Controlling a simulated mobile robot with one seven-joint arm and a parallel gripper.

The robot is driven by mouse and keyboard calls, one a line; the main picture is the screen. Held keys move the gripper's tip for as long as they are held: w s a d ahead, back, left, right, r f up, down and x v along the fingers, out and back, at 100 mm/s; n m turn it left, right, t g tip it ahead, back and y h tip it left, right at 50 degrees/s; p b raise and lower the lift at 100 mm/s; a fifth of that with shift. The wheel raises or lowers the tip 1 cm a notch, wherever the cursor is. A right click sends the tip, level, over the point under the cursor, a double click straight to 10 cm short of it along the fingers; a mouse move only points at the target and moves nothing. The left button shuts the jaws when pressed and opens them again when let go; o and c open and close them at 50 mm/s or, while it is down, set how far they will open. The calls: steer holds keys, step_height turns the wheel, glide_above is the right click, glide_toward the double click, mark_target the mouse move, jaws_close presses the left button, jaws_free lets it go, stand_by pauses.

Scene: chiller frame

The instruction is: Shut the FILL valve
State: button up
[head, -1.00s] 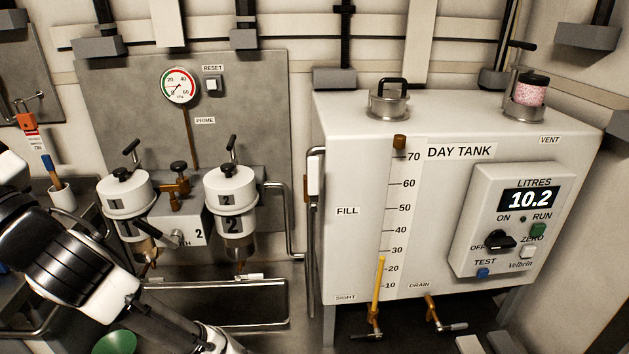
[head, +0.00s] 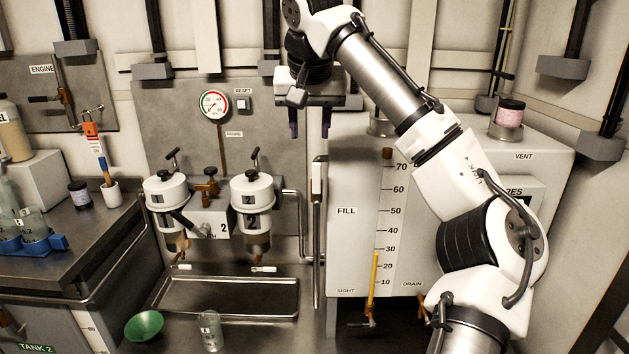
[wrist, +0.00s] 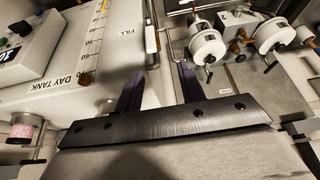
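The FILL label (head: 346,211) is on the left of the white day tank's front (head: 350,270). Beside it, along the tank's left edge, runs a vertical pipe with a pale upright lever-like piece (head: 318,178), which I take for the FILL valve handle. Its exact setting is too small to tell. My gripper (head: 310,130) is open and empty, fingers pointing down, above that handle in the head view. In the wrist view my gripper (wrist: 160,88) has its two dark fingers apart, with the FILL label (wrist: 127,32) and the pipe beyond them.
Two white filter canisters (head: 165,193) (head: 252,194) stand left of the pipe, above a metal tray (head: 225,297).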

mark_target(316, 174)
steer(key=x, duration=0.4)
steer(key=d+x, duration=0.1)
steer(key=x, duration=0.8)
steer(key=shift+s+d+f+p, duration=0.2)
steer(key=shift+s+f+p, duration=0.1)
steer(key=shift+s+p, duration=0.05)
jaws_close()
